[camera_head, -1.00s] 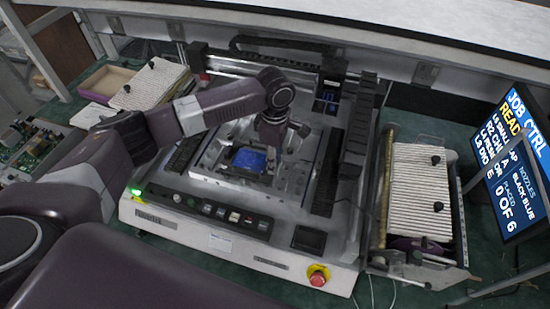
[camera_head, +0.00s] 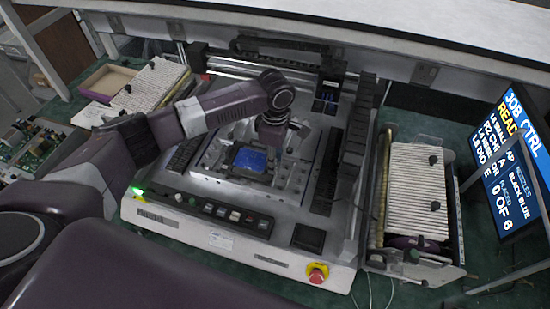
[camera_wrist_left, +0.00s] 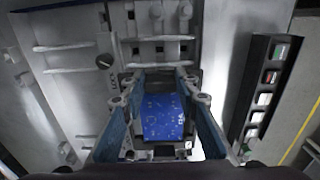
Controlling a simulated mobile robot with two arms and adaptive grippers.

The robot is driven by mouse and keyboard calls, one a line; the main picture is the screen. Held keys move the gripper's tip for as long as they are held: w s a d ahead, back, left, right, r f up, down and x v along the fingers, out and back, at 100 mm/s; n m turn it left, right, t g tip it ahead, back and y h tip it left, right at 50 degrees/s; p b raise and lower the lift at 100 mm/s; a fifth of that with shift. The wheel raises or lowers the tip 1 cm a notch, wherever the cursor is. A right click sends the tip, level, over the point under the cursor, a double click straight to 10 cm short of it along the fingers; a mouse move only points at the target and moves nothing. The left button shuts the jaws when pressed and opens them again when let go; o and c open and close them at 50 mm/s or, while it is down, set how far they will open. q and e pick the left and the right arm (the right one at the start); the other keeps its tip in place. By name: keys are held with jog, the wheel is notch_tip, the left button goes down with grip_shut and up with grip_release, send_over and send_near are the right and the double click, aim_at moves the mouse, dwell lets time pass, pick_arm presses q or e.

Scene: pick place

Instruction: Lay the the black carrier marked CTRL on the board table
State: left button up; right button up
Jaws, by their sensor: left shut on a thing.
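The black carrier (camera_head: 235,166), a dark frame around a blue board, is in the middle of the machine. My left gripper (camera_head: 270,145) reaches in over its back right side and is shut on it. In the left wrist view, the blue board (camera_wrist_left: 163,117) shows between the two fingers of the left gripper (camera_wrist_left: 163,105). The CTRL mark is too small to read. The board table (camera_head: 212,166) is the grey metal plate around and under the carrier. I cannot tell whether the carrier touches it. My right gripper is not in view.
A button panel (camera_head: 220,211) and a red stop button (camera_head: 317,273) line the machine's front. The gantry beam (camera_head: 356,140) stands right of the plate. A white ribbed feeder (camera_head: 417,190) and a job screen (camera_head: 512,160) are farther right. Another ribbed feeder (camera_head: 150,88) is at back left.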

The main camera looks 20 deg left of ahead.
pick_arm(q)
jog(key=shift+f+p, duration=0.5)
jog(key=shift+f, duration=0.35)
dwell(1.1)
jog(key=o, duration=1.3)
jog(key=shift+c, duration=0.6)
jog(key=shift+c, duration=1.3)
jog(key=shift+r, duration=3.5)
